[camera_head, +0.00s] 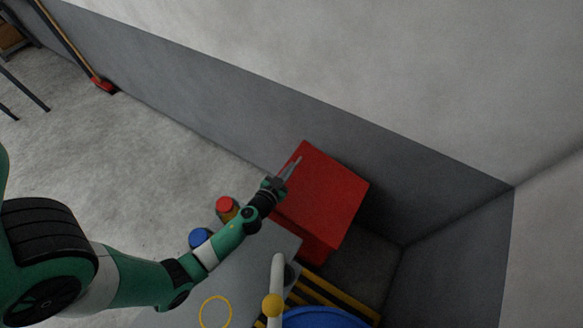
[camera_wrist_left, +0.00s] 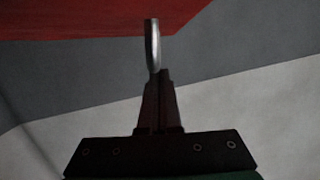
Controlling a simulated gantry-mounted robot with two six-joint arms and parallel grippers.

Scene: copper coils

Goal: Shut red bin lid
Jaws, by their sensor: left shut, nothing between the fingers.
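The red bin (camera_head: 316,250) stands against the grey wall right of centre in the head view. Its red lid (camera_head: 328,194) lies over the top and looks shut, though I cannot tell if a small gap is left. My left gripper (camera_head: 295,167) is over the lid's left part, its fingers together and empty, pointing up toward the wall. In the left wrist view the shut fingers (camera_wrist_left: 153,45) reach up in front of a red surface (camera_wrist_left: 80,18). Whether they touch the lid I cannot tell. My right gripper is not in view.
A red-topped can (camera_head: 226,208) and a blue-topped can (camera_head: 200,238) stand left of the bin. A grey surface (camera_head: 240,285), a yellow ring (camera_head: 215,313) and a blue round container (camera_head: 325,318) are in front. Open floor (camera_head: 150,150) lies left.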

